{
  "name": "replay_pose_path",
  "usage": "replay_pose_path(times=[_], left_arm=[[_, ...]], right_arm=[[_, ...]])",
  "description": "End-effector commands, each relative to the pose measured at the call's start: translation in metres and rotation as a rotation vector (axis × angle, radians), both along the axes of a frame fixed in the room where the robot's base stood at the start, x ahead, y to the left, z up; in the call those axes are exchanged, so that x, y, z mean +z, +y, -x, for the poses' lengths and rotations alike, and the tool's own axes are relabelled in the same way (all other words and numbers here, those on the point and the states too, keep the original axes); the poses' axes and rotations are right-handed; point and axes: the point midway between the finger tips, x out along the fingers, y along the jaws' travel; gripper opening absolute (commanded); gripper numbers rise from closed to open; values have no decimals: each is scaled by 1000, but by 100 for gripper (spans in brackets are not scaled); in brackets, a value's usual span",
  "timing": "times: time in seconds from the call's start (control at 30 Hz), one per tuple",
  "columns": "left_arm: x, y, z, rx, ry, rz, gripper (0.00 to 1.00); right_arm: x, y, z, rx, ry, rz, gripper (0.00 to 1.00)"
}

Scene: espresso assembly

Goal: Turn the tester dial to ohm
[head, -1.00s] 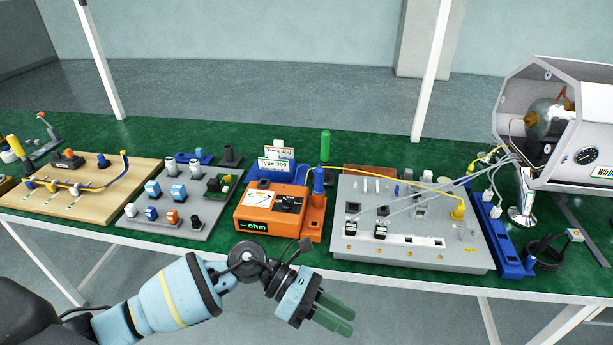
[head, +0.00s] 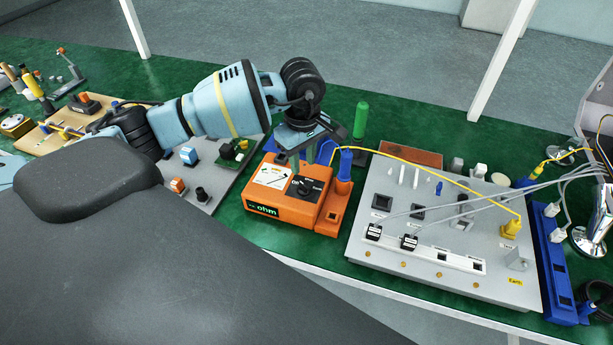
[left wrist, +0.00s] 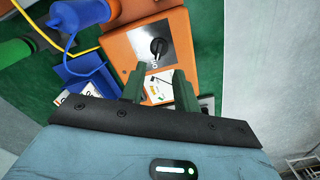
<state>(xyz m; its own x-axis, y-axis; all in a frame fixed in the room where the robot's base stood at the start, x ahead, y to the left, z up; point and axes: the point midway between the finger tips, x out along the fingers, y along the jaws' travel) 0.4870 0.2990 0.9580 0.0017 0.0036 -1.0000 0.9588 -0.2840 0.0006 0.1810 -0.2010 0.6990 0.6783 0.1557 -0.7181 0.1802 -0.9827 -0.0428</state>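The orange tester (head: 290,205) stands on the green table. Its front display (head: 263,210) reads "ohm" in green letters. Its black dial (head: 305,188) sits on the top face, right of a white meter panel (head: 272,175). In the left wrist view the dial knob (left wrist: 158,47) shows beyond my fingertips, on a grey plate. My left gripper (head: 318,153) hangs above the back of the tester, pointing down. In the left wrist view its two green fingers (left wrist: 155,82) are apart with nothing held between them, clear of the knob. My right gripper is out of view.
A grey panel (head: 375,265) with switches lies farther right. A green cylinder (head: 360,120) stands behind. Another board of parts (head: 215,195) lies left, partly under my arm.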

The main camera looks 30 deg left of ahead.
Motion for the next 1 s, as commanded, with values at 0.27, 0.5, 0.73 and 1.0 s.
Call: replay_pose_path(times=[0.27, 0.5, 0.73, 1.0], left_arm=[[-38, -1, 1, 0, 5, 2, 31], [-67, -1, 0, 1, 2, 3, 31], [-75, -1, 0, -1, 0, 4, 31], [-75, -1, 0, 0, 0, 3, 19]], right_arm=[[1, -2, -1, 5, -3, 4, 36], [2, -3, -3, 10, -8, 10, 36], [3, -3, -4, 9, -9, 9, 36], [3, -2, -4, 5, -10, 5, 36]])
